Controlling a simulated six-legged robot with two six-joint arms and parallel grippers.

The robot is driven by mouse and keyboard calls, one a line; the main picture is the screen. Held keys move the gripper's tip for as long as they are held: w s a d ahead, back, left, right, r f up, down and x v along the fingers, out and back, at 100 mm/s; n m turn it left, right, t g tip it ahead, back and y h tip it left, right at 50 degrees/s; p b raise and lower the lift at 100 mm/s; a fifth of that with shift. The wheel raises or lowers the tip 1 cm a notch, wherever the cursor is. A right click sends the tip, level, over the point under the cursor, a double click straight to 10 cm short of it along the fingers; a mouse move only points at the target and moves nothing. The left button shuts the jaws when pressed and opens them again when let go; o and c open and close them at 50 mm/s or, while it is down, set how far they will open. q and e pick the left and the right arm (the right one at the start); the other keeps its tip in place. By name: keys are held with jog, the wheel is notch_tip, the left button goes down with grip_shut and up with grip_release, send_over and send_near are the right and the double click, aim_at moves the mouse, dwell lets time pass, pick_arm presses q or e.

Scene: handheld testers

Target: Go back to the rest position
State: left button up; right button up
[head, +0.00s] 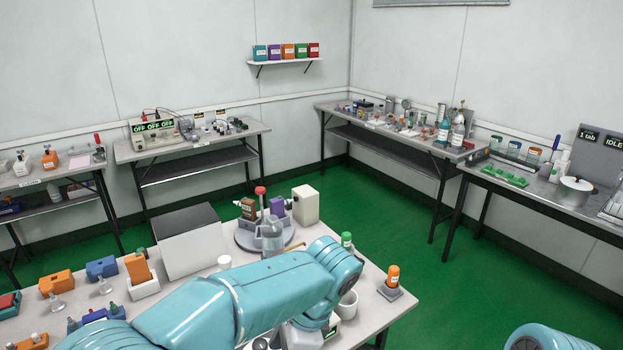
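My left arm, teal, comes in from the lower left and reaches across the near table (372,312). It bends down at its far end over the table's right part. My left gripper does not show; it is hidden or below the picture. Only a rounded teal part of my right arm shows at the bottom right corner, over the green floor; my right gripper is out of view. An orange handheld device (393,275) stands upright in a grey base at the table's right corner, apart from my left arm.
A round grey stand (245,238) with devices and a white box (305,205) are at the table's back. A grey-white case (190,248) and orange and blue devices (102,268) lie left. Benches line the walls; green floor (345,205) between is clear.

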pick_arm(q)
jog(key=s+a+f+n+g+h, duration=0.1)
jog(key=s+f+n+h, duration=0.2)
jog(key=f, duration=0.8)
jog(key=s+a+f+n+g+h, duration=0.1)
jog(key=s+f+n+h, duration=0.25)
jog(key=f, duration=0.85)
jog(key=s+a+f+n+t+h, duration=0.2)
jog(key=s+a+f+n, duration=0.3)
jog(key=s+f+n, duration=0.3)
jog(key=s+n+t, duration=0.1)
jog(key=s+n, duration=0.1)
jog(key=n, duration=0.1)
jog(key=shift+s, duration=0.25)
